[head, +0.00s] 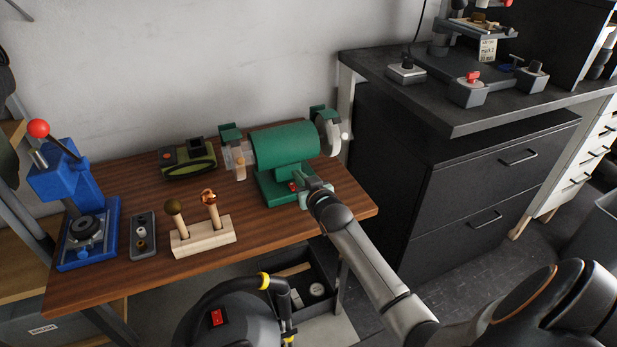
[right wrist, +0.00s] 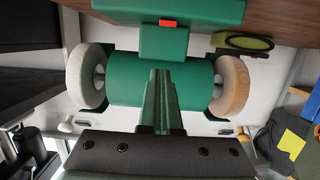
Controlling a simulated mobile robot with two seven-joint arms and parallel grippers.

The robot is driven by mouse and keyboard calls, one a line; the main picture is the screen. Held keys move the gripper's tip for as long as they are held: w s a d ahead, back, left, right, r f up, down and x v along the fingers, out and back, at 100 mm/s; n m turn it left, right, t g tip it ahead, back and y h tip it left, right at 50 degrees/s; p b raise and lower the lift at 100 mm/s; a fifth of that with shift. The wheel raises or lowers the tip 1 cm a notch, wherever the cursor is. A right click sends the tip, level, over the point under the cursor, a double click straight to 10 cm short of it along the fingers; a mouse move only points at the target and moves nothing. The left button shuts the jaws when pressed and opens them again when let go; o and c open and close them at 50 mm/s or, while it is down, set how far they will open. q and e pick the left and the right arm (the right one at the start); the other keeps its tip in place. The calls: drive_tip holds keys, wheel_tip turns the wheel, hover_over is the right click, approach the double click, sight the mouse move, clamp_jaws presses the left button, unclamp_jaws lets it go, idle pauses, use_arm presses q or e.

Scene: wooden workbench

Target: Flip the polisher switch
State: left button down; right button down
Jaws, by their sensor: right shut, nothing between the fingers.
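The green polisher (head: 285,148) stands at the right end of the wooden workbench, with a wheel on each side. Its red switch (head: 293,187) is on the front of the base. My right gripper (head: 303,184) is in front of the base, close beside the switch. In the right wrist view the polisher (right wrist: 125,80) appears upside down, with the red switch (right wrist: 167,22) near the top. There the right gripper's fingers (right wrist: 160,74) are shut and empty, below the switch in the picture. I cannot tell whether they touch the polisher. My left gripper is not in view.
The workbench (head: 130,290) also holds a blue press (head: 60,180), a grey tray (head: 144,240), a wooden block with two handled tools (head: 203,237) and a green-black sander (head: 188,160). A shop vacuum (head: 225,320) stands in front. A black cabinet (head: 480,180) is on the right.

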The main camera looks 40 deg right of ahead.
use_arm(q)
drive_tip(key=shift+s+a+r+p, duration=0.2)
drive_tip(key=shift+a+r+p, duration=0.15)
drive_tip(key=shift+p, duration=0.2)
use_arm(e)
drive_tip(key=r+v, duration=0.1)
drive_tip(key=v, duration=0.5)
drive_tip(key=shift+s+r, duration=0.1)
drive_tip(key=shift+s, duration=0.05)
